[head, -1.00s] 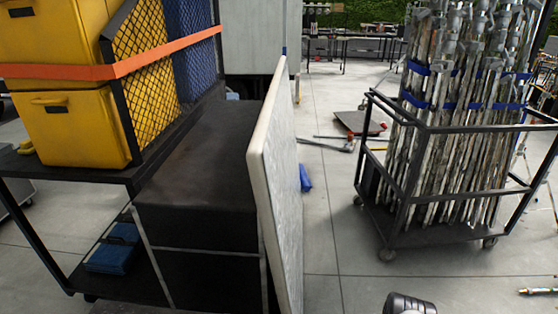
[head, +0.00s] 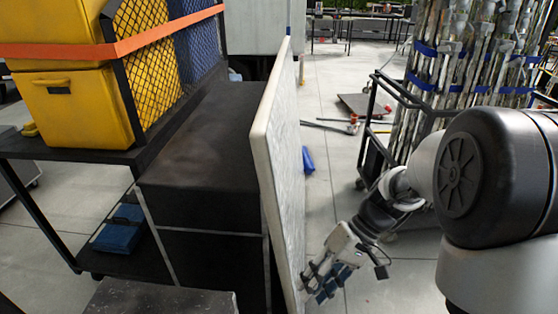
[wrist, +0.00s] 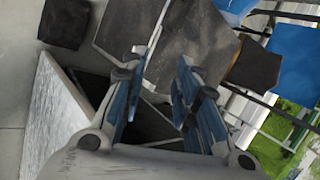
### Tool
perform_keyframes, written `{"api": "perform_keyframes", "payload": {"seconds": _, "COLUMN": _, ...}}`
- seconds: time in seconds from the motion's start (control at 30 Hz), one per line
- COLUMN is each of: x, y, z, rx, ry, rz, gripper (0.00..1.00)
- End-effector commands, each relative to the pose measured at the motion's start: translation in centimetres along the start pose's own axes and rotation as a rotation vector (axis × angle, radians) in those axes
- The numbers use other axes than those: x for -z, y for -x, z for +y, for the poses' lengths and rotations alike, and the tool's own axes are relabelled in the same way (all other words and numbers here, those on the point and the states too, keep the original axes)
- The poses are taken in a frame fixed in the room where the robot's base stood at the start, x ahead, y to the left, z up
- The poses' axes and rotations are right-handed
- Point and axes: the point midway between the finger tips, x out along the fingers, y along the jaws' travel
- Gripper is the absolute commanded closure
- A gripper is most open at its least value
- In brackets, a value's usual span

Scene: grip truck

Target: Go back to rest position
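My gripper (head: 322,284) hangs at the end of my arm in the lower middle of the head view. It is close to the right face of an upright pale panel (head: 287,190); I cannot tell whether they touch. In the wrist view, the two blue-padded fingers of my gripper (wrist: 165,72) stand apart with nothing between them. The panel (wrist: 58,120) shows at the left of the wrist view, beside the left finger.
A black box (head: 200,150) stands left of the panel, next to a cart holding yellow bins (head: 75,110). A wheeled cart of metal stands (head: 470,60) is at the right, partly hidden by my arm. A blue item (head: 308,160) lies on the floor between.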

Motion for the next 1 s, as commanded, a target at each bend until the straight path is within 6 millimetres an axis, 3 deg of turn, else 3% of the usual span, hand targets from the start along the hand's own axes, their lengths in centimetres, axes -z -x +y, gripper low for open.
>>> {"api": "perform_keyframes", "payload": {"seconds": 0.1, "x": -2.7, "y": 2.6, "z": -1.9, "rx": -0.139, "ry": -0.006, "rz": 0.052, "gripper": 0.72}}
{"api": "perform_keyframes", "payload": {"seconds": 0.3, "x": -7.2, "y": 5.7, "z": -3.7, "rx": -0.347, "ry": -0.033, "rz": 0.18, "gripper": 0.72}}
{"api": "perform_keyframes", "payload": {"seconds": 0.6, "x": -13.3, "y": 8.8, "z": -4.6, "rx": -0.584, "ry": -0.071, "rz": 0.456, "gripper": 0.72}}
{"api": "perform_keyframes", "payload": {"seconds": 0.8, "x": -15.3, "y": 9.7, "z": -4.5, "rx": -0.653, "ry": -0.086, "rz": 0.592, "gripper": 0.72}}
{"api": "perform_keyframes", "payload": {"seconds": 1.0, "x": -15.7, "y": 9.9, "z": -4.4, "rx": -0.666, "ry": -0.09, "rz": 0.625, "gripper": 0.72}}
